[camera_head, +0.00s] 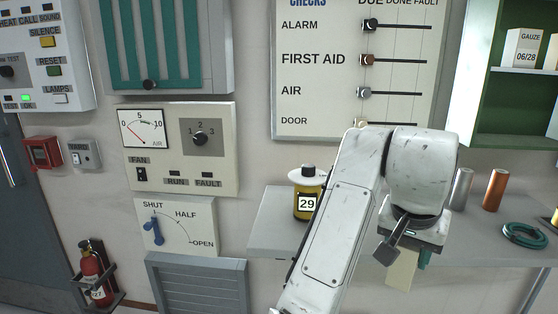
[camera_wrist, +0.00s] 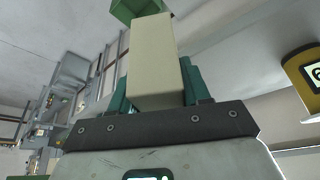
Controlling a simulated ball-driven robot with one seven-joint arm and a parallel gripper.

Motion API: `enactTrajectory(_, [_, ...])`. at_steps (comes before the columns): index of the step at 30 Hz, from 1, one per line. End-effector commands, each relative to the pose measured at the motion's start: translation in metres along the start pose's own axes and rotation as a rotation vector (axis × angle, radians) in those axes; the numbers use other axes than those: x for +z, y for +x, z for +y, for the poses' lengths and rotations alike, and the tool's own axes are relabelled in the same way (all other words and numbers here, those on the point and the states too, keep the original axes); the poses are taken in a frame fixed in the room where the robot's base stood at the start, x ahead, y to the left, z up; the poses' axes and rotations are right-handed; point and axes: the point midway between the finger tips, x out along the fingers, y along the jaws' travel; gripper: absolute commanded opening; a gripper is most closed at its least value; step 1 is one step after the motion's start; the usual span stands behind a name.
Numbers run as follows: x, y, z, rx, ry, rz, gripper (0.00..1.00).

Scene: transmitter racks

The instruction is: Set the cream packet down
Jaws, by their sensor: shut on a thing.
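The cream packet (camera_head: 402,271) hangs below my gripper (camera_head: 412,255), mostly hidden from above by my wrist in the head view. In the wrist view the packet (camera_wrist: 152,55) is a plain pale block standing out between the two teal fingers of my gripper (camera_wrist: 157,88), which are shut on it. In the head view the packet overlaps the front part of the grey shelf (camera_head: 272,232). I cannot tell how far it is from the shelf or whether it touches anything.
A grey cylinder (camera_head: 461,188), an orange cylinder (camera_head: 495,190) and a teal coil (camera_head: 524,235) are on the right. A green cabinet (camera_head: 482,110) holds a gauze box (camera_head: 524,48). My arm hides the shelf's middle.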

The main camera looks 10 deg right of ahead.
Motion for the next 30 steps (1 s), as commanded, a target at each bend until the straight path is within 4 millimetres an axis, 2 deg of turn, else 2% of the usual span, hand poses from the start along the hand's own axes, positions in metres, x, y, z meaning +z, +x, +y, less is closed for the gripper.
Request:
enactTrajectory(1, [0.011,0.018,-0.014,-0.021,-0.076,-0.004,0.16])
enactTrajectory(3, [0.021,0.038,-0.027,-0.051,-0.148,-0.001,0.16])
enactTrajectory(8, [0.045,0.074,-0.044,-0.102,-0.27,0.0,0.16])
enactTrajectory(14, [0.087,0.124,-0.06,-0.167,-0.422,-0.002,0.16])
enactTrajectory(22, [0.148,0.187,-0.057,-0.233,-0.576,-0.001,0.16])
enactTrajectory(30, [0.208,0.239,-0.035,-0.278,-0.685,-0.001,0.16])
